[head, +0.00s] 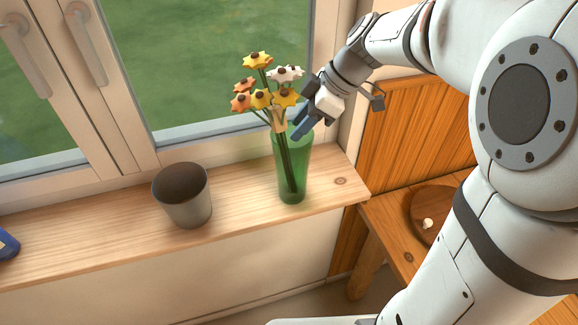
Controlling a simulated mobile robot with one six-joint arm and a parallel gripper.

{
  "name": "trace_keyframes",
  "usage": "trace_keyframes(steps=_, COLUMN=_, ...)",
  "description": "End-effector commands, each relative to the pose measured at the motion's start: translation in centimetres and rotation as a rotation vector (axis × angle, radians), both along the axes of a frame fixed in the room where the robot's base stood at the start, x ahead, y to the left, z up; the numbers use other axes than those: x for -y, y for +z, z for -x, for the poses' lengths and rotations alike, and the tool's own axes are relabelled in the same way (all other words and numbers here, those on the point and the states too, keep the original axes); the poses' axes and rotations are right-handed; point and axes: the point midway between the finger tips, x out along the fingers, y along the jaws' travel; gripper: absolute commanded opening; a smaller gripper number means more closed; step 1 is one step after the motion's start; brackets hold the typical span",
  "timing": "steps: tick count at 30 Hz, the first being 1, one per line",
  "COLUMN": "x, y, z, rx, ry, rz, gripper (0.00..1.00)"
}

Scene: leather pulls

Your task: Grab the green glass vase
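The green glass vase (293,172) stands upright on the wooden windowsill, near its right end. It is tall, see-through and holds several yellow, orange and white flowers (262,97). My gripper (303,107) comes from the upper right and is at the vase's top, beside the flowers. Its two dark fingers look spread apart, one higher by the flower heads and one lower over the right side of the vase's rim. I see nothing held between them. Flowers hide part of the upper finger, and I cannot tell whether a finger touches the vase.
A grey tapered pot (184,197) stands on the windowsill (110,235) left of the vase. A blue object (8,244) is cut off at the left edge. The window is close behind. A wooden bench with a round brown dish (419,216) is at right. The sill between pot and vase is clear.

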Motion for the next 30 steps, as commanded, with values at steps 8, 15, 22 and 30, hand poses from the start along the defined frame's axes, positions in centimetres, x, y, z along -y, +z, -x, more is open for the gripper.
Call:
trace_keyframes(steps=8, x=-0.25, y=-0.41, z=-0.03, rx=0.001, ry=-0.001, rz=0.000, gripper=0.35)
trace_keyframes(steps=15, x=-0.21, y=-0.39, z=-0.03, rx=0.002, ry=-0.001, rz=0.000, gripper=0.17)
trace_keyframes(steps=22, x=-0.19, y=-0.39, z=-0.04, rx=0.001, ry=-0.002, rz=0.000, gripper=0.00)
trace_keyframes(steps=30, x=-0.14, y=-0.42, z=-0.05, rx=0.001, ry=-0.002, rz=0.001, gripper=0.00)
